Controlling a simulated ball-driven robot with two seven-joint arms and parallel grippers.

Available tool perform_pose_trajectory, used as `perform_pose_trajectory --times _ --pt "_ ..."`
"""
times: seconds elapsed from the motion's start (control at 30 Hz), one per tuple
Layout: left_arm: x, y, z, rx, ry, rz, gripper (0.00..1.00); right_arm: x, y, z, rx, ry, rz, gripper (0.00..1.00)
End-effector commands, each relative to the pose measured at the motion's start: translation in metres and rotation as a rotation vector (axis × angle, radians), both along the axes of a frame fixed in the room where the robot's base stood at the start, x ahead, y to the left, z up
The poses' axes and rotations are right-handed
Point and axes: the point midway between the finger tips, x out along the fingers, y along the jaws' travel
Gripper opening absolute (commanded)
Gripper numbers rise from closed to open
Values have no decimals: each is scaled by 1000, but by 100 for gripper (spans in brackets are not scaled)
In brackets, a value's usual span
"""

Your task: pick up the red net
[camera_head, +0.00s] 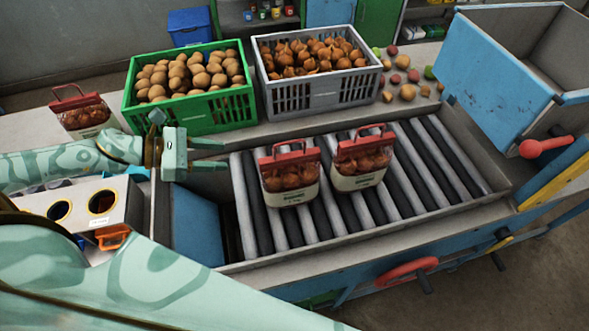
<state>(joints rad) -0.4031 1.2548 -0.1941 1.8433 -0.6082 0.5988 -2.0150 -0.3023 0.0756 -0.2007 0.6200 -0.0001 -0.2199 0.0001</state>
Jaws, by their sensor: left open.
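Three red net bags with red carry handles, pale label bands and brown-orange produce inside are in the head view. One red net (289,178) stands on the rollers, with a second red net (361,162) just to its right. A third red net (84,117) stands at the far left on the bench, its lower part hidden behind my left arm. My left gripper (222,155) is open and empty, its fingers pointing right, to the left of the nets on the rollers and apart from them. My right gripper is out of view.
A green crate (207,118) of brown round produce and a grey crate (321,95) of onions stand behind the rollers (432,160). Loose produce lies right of them. A blue-sided bin (492,75) and red lever (545,147) are at right.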

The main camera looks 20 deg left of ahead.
Motion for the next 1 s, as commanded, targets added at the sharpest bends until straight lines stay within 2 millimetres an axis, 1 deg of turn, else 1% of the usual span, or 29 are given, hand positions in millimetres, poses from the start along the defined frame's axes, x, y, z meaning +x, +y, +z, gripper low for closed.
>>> perform_pose_trajectory --times 0.13,0.3,0.5,0.6,0.73,0.9,1.0 --pt "14 -16 -9 -2 -7 -2 44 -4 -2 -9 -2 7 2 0" --pt "30 -38 -17 -2 -7 -1 44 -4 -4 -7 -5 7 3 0" --pt "51 -66 -30 -4 -4 2 44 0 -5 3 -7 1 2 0" --pt "57 -74 -35 -3 -3 2 44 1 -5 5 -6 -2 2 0" --pt "61 -82 -37 -2 -2 2 44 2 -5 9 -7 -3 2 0" --pt "76 -106 -36 -3 -3 0 44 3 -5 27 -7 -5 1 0" --pt "84 -116 -45 -3 -2 2 44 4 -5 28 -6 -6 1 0"
